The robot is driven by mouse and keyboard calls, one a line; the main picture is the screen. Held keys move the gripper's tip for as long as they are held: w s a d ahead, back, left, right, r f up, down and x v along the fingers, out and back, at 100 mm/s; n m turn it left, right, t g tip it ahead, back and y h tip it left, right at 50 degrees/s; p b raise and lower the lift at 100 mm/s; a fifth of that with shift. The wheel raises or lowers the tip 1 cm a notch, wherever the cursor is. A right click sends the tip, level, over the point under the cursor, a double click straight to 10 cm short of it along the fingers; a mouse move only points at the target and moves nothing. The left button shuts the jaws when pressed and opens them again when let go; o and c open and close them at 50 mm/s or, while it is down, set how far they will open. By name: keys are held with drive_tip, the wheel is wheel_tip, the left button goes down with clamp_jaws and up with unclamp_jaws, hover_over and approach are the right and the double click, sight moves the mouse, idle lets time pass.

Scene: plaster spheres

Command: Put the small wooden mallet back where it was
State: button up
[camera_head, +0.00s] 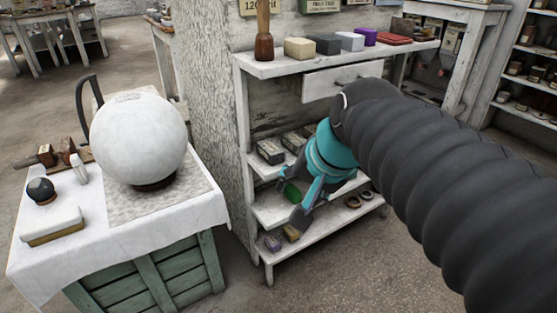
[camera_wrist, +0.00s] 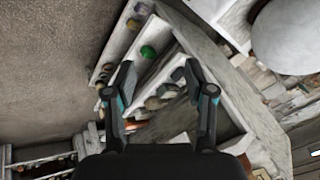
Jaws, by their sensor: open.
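A wooden tool with an upright handle and a rounded dark head (camera_head: 264,46) stands on the left end of the shelf unit's top; it looks like a mallet. I cannot tell whether it is the small mallet of the task. My gripper (camera_head: 294,208) reaches into the lower shelves of the white shelf unit (camera_head: 262,218). In the wrist view my gripper (camera_wrist: 158,70) has its fingers spread with nothing held between them. A green lump (camera_head: 291,193) lies close by the fingers; it shows beyond them in the wrist view (camera_wrist: 148,51).
A large white sphere (camera_head: 138,138) stands on a cloth-covered green crate (camera_head: 150,275) at left. Several blocks, including a purple one (camera_head: 365,36), line the shelf top. Small blocks and rings (camera_head: 353,202) lie on the lower shelves. Floor in front is clear.

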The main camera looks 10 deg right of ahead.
drive_tip(key=s+d+f+n+h, duration=0.1)
drive_tip(key=s+f+n, duration=0.5)
drive_tip(key=f, duration=0.1)
drive_tip(key=shift+s+f+n+h, duration=0.3)
drive_tip(key=shift+f+n+h, duration=0.1)
